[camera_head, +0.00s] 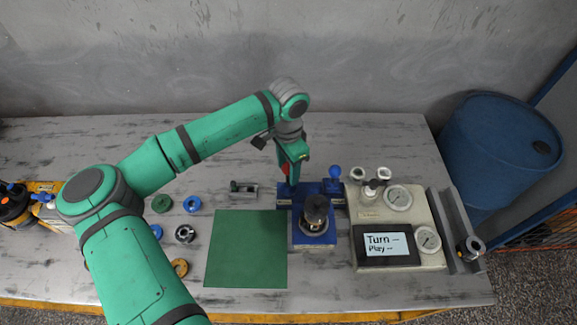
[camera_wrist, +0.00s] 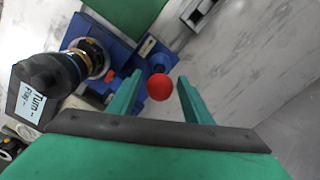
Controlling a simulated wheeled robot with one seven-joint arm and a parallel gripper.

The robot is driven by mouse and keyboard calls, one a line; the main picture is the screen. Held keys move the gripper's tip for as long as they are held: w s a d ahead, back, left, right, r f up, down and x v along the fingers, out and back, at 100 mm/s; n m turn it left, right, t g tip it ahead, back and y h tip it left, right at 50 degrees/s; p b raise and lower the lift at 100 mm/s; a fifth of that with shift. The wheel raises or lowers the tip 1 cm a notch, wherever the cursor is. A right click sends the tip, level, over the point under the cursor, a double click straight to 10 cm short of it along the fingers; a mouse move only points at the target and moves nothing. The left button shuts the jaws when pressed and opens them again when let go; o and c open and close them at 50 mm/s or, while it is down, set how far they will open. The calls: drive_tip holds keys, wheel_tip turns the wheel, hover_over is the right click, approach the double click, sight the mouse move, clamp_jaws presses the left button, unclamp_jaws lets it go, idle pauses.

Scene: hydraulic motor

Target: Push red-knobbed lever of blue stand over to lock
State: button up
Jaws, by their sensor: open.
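The blue stand (camera_head: 313,234) sits on the table right of the green mat, with a dark cylindrical motor part (camera_head: 316,211) upright on it. The red knob (camera_wrist: 159,87) of the lever shows in the wrist view between my open fingers, with a gap on each side. In the head view my gripper (camera_head: 291,179) points down at the back left part of the stand and mostly hides the knob. My gripper (camera_wrist: 158,92) is open in the wrist view and holds nothing. The lever's shaft is mostly hidden under the knob.
A beige gauge panel (camera_head: 408,211) with a screen (camera_head: 388,244) stands right of the stand. The green mat (camera_head: 247,248) is empty. Several rings lie left of it, and a small grey block (camera_head: 243,190) lies behind it.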

drive_tip(key=c, duration=0.7)
